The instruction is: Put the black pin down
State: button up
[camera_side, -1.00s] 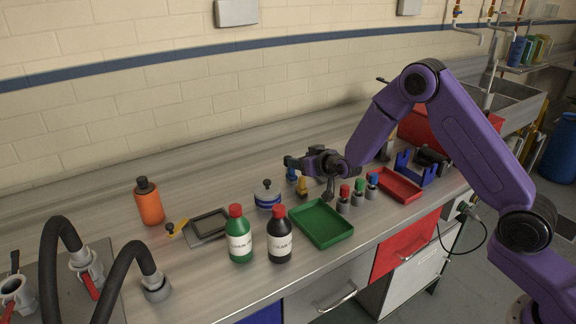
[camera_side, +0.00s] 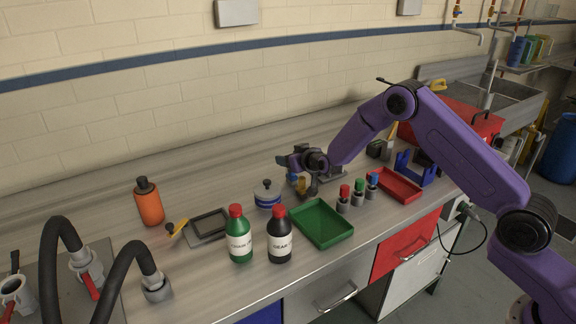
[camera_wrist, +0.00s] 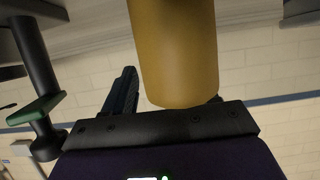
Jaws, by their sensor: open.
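My gripper (camera_side: 286,160) is open above the bench, pointing left in the side view. A dark upright piece (camera_side: 313,187) shows just below my wrist; I cannot tell whether it is the black pin or part of my gripper. A yellow piece (camera_side: 301,187) stands below the gripper, left of the dark piece. In the wrist view, a large tan-yellow cylinder (camera_wrist: 174,50) covers much of the space by the fingers. One dark finger (camera_wrist: 122,92) shows left of it; the other is mostly hidden. No black pin is clearly visible in the jaws.
A green tray (camera_side: 322,223) lies in front of the gripper. Small containers with red, green and blue tops (camera_side: 358,190) stand right of it. A white-and-blue pot (camera_side: 267,194) and two bottles (camera_side: 260,240) stand left. The bench behind is clear.

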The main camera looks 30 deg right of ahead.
jog(key=c, duration=1)
grip_shut()
jog(key=shift+r, duration=0.15)
